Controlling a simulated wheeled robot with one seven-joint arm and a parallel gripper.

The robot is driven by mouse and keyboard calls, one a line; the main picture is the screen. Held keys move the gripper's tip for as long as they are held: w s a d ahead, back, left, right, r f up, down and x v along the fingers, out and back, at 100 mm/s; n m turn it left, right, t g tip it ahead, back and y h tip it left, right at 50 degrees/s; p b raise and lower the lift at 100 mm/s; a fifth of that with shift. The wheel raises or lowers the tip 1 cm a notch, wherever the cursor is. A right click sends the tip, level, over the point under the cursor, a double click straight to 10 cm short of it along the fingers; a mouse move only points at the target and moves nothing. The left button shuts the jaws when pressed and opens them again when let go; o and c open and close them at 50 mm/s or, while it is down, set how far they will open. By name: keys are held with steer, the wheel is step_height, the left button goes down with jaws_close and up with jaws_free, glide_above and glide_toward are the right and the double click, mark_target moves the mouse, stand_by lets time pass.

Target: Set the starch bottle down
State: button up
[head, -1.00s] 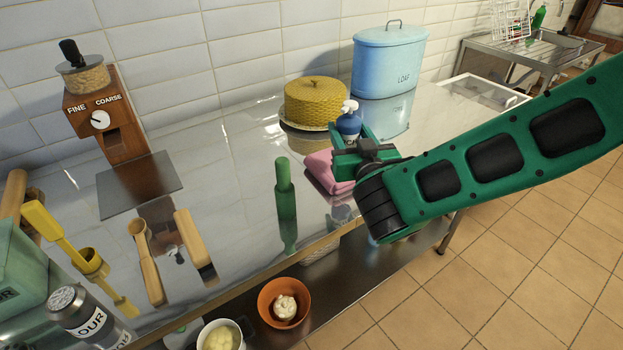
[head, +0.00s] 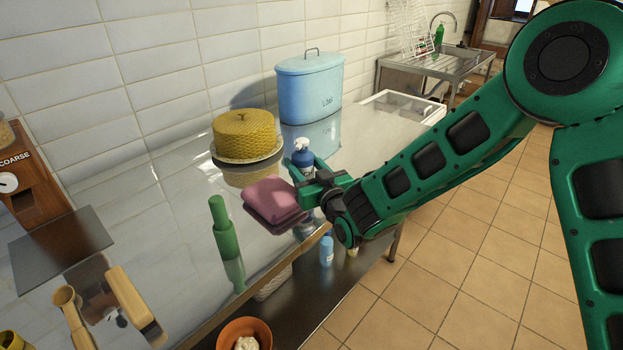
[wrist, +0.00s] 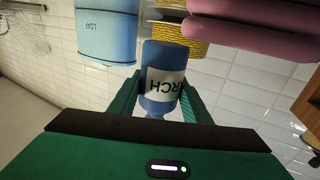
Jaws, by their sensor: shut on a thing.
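The starch bottle (head: 302,154) is blue with a white spray head and stands upright in my gripper (head: 312,180), near the front edge of the steel counter. My gripper is shut on it. In the wrist view, the bottle (wrist: 160,58) appears upside down between the two fingers (wrist: 158,98), with part of its white label readable as "RCH". In the head view the fingers and wrist hide its lower part, so I cannot tell whether its base touches the counter.
A folded pink cloth (head: 274,203) lies just left of my gripper. Behind are a yellow woven cake cover (head: 244,133) and a blue loaf tin (head: 310,88). Bare counter (head: 365,133) shows right of the tin.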

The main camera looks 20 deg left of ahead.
mark_target(307, 177)
steer(key=shift+w+d+f, duration=0.4)
steer(key=shift+w+f, duration=0.1)
steer(key=shift+w, duration=0.2)
steer(key=shift+f, duration=1.9)
steer(key=shift+f, duration=0.1)
steer(key=o, duration=1.1)
steer(key=v, duration=0.6)
steer(key=shift+f, duration=0.1)
steer(key=shift+r+v, duration=0.15)
steer(key=shift+v, duration=1.35)
steer(key=shift+r+v, duration=0.1)
steer(key=shift+v, duration=1.45)
